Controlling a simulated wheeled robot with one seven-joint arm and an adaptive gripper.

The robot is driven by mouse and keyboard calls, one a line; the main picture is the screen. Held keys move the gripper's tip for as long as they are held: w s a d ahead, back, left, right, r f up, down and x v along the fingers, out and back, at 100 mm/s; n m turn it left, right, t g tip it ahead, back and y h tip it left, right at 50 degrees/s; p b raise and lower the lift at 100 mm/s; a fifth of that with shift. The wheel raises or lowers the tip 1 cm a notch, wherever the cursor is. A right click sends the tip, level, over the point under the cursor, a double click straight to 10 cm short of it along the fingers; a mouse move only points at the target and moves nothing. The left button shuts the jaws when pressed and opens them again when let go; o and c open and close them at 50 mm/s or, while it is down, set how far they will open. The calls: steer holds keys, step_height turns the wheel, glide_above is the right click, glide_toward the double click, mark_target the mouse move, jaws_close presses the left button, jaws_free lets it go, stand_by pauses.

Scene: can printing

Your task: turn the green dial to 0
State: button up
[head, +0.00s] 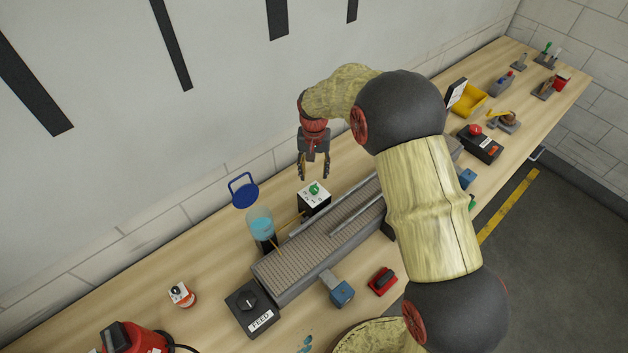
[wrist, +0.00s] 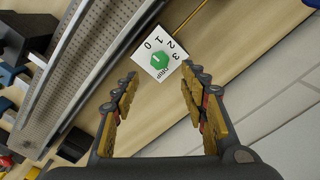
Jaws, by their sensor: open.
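The green dial (head: 314,188) sits on the white top of a small black box (head: 313,206) behind the conveyor. In the wrist view the dial (wrist: 160,61) shows between and beyond my fingertips, with the figures 0, 1, 2 and 3 around it and a label that seems to read DRIP. A pale mark is on the knob, but I cannot tell surely which figure it points at. My gripper (head: 314,177) is open and empty, pointing down above the dial and apart from it. Both fingers also show in the wrist view (wrist: 160,77).
The conveyor (head: 310,258) runs in front of the dial box. A black FEED dial box (head: 253,307) is at the conveyor's near end. The wall is close behind.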

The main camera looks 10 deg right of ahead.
steer(key=shift+r, duration=2)
